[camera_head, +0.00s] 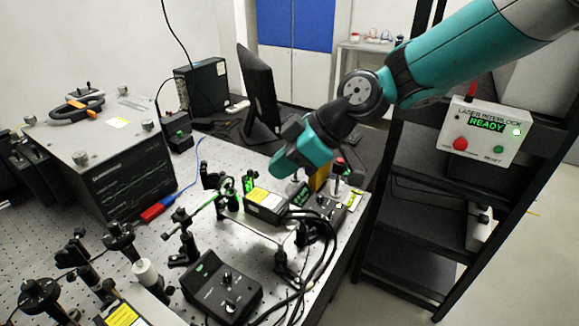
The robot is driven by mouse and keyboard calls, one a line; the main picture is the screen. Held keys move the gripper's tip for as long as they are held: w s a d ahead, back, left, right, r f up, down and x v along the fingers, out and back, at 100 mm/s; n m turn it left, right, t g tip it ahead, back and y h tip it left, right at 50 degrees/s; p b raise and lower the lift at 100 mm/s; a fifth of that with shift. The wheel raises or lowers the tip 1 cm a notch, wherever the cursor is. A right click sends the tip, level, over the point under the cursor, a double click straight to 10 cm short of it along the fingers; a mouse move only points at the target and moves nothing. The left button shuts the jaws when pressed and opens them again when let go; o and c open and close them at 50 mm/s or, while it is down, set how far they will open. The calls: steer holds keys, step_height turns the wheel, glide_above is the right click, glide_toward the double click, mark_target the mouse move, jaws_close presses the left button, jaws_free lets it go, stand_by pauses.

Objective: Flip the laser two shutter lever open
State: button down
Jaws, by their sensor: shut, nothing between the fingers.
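A black laser box (265,203) with a yellow label and a small green display lies at the middle of the bench. A second yellow-labelled unit (122,315) is cut off at the bottom edge. I cannot read which is laser two, and I cannot make out a shutter lever on either. My gripper (292,178) hangs from the teal wrist just above and behind the black laser box. It is shut with nothing in it. Its fingertips are small and hard to make out, so I cannot tell whether they touch anything.
A black control box (222,287) and cables stand in front of the laser. A post with a red top (339,164) is close right of my wrist. A large instrument (112,150) fills the left. The laser interlock box (484,130) reads READY on the black rack (413,210).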

steer(key=shift+s+d+r, duration=0.3)
steer(key=shift+d+r, duration=0.1)
steer(key=shift+r, duration=0.25)
steer(key=shift+s+d+r, duration=0.3)
steer(key=shift+d+r, duration=0.05)
steer(key=shift+r, duration=0.3)
steer(key=s+d+r+m+h, duration=0.2)
steer(key=s+d+m+h, duration=0.2)
steer(key=s+d+m, duration=0.6)
steer(key=s+d, duration=0.7)
steer(key=s, duration=0.2)
steer(key=shift+s+m+h, duration=0.4)
